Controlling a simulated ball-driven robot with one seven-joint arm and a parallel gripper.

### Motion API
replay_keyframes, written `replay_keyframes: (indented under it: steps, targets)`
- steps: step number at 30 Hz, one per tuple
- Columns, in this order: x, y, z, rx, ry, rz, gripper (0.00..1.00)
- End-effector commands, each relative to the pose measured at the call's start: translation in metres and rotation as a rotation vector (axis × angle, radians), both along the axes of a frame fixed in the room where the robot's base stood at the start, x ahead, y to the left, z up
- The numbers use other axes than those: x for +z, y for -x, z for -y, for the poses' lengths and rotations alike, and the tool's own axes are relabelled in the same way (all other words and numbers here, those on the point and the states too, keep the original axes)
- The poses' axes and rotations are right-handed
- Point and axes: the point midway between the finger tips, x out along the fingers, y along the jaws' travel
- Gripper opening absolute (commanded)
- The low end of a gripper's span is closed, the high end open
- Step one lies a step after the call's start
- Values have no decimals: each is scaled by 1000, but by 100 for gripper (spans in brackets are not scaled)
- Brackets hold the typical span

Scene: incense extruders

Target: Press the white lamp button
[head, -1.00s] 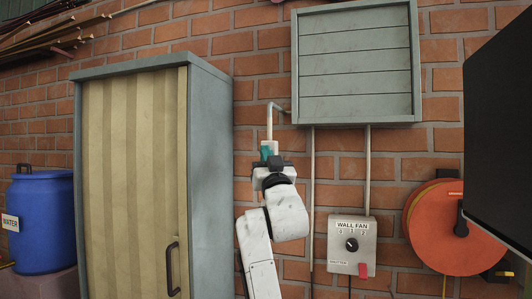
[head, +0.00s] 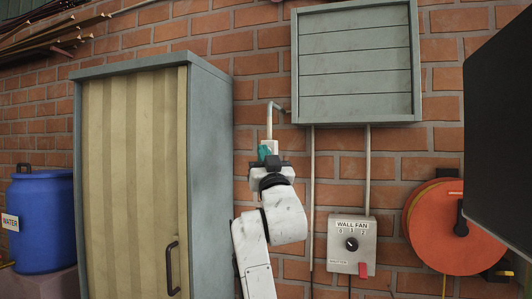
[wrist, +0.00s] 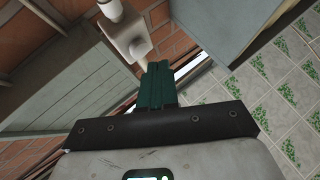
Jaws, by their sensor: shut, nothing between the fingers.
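A small pale box (wrist: 124,32) with a round whitish button-like knob (wrist: 140,47) on its face shows at the top of the wrist view. I take this for the lamp button, but no lettering is readable. In the head view the pale box (head: 274,146) is mostly hidden behind my gripper, below a bent pipe. My gripper (head: 264,151) has green fingers and is shut and empty. In the wrist view the gripper (wrist: 157,68) points up at the box, its tips just below the knob. I cannot tell whether they touch it.
A grey cabinet (head: 208,150) stands left of my arm. A grey shutter (head: 355,65) hangs above right. A wall fan switch box (head: 352,246) with a black knob and an orange hose reel (head: 445,235) are to the right. A blue water barrel (head: 42,225) is far left.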

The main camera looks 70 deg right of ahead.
Motion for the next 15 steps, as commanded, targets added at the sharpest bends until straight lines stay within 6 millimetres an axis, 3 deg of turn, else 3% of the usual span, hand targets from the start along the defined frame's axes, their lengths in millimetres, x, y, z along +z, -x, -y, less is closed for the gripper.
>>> replay_keyframes:
  steps: [15]
  targets:
    - [0, 4, -45, 0, 2, 1, 0]
